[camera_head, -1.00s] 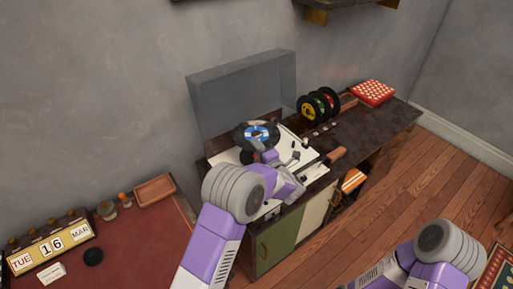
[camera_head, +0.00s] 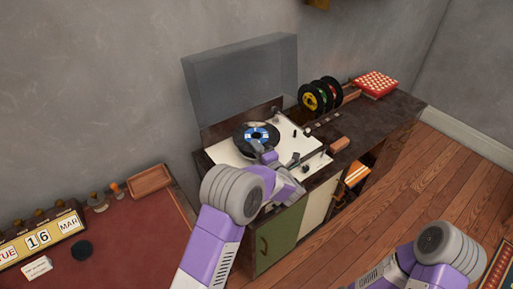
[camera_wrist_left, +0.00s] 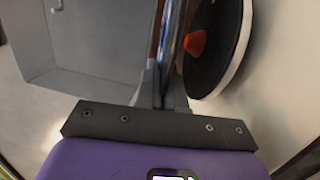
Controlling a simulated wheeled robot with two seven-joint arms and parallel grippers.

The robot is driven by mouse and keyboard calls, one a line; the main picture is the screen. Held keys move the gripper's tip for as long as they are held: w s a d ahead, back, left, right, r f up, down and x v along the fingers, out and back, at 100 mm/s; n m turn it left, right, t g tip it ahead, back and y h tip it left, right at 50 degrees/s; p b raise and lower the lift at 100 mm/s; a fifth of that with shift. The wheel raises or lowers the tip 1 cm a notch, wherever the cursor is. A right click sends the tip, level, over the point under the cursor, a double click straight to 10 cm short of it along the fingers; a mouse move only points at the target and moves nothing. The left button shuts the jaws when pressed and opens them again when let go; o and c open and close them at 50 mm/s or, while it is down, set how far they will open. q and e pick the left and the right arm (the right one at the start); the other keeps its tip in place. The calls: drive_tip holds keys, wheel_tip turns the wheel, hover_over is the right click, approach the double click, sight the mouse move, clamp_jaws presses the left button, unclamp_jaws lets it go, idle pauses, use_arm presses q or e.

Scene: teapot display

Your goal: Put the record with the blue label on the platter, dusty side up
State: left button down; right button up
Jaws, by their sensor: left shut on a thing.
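The record with the blue label (camera_head: 257,134) is black with a blue and white label. My left gripper (camera_head: 261,150) is shut on its near edge and holds it over the turntable, label facing up toward the head camera. In the left wrist view the record (camera_wrist_left: 171,45) shows nearly edge-on between the fingers (camera_wrist_left: 163,95). Beside it there is the platter (camera_wrist_left: 222,62), dark with a pale rim and a red centre, with a gap between them. In the head view the record mostly hides the platter. I cannot make out dust. My right gripper is out of view.
The white turntable deck (camera_head: 224,154) has a raised clear lid (camera_head: 240,82) behind it. Other records (camera_head: 309,98) stand upright at the right, near a red checked box (camera_head: 374,85). A red-topped desk (camera_head: 135,225) with a calendar (camera_head: 38,239) is at the left.

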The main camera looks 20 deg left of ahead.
use_arm(q)
drive_tip(key=shift+b, duration=0.7)
idle(1.3)
drive_tip(key=c, duration=1.2)
unclamp_jaws()
drive_tip(key=shift+o, duration=0.2)
drive_tip(key=shift+p+v, duration=0.65)
drive_tip(key=shift+v, duration=3.15)
